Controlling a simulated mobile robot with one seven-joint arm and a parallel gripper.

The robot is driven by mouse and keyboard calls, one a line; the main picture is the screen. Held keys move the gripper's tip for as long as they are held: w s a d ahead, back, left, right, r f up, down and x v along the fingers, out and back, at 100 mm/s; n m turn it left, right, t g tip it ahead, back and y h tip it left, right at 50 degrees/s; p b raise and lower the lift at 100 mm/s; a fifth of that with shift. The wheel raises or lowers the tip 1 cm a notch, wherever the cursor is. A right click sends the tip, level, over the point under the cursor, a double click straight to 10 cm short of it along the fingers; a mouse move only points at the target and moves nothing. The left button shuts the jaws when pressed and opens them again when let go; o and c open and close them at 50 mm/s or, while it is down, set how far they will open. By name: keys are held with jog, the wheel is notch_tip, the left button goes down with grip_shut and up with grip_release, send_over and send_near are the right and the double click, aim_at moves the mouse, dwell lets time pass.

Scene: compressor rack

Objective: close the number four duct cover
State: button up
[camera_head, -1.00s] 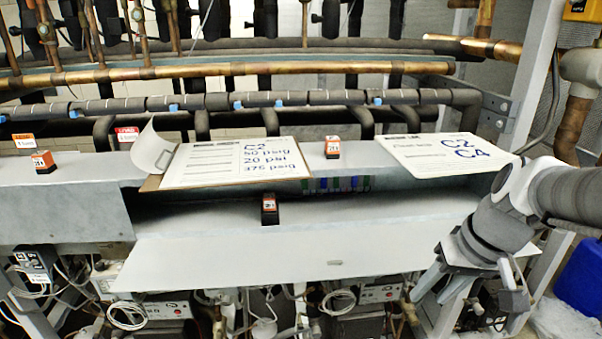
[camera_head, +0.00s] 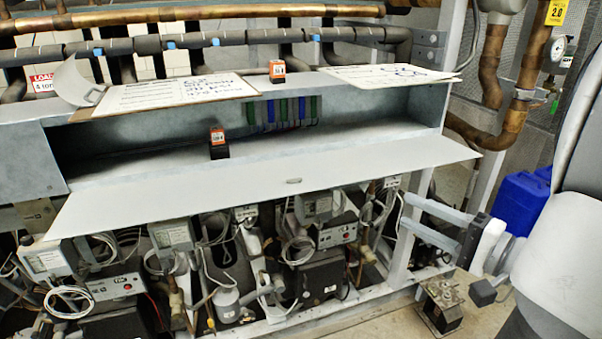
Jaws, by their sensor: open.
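A long pale grey duct cover (camera_head: 250,190) stands open across the middle of the view. My gripper (camera_head: 402,211) is open and empty at the lower right. Its two fingers point left, below the cover's right end and apart from it.
A small orange-and-black block (camera_head: 218,144) stands in the opening, another (camera_head: 277,71) on the duct top beside paper sheets (camera_head: 170,94). Compressor units and cables (camera_head: 325,235) crowd below the cover. A blue container (camera_head: 520,202) stands at right.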

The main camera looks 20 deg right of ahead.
aim_at(339, 174)
jog(key=b+x, duration=0.1)
jog(key=x, duration=1.6)
jog(key=shift+w+b, duration=0.2)
jog(key=shift+b, duration=0.1)
grip_shut()
jog(key=shift+s+f, duration=0.1)
jog(key=shift+f, duration=0.05)
dwell(0.5)
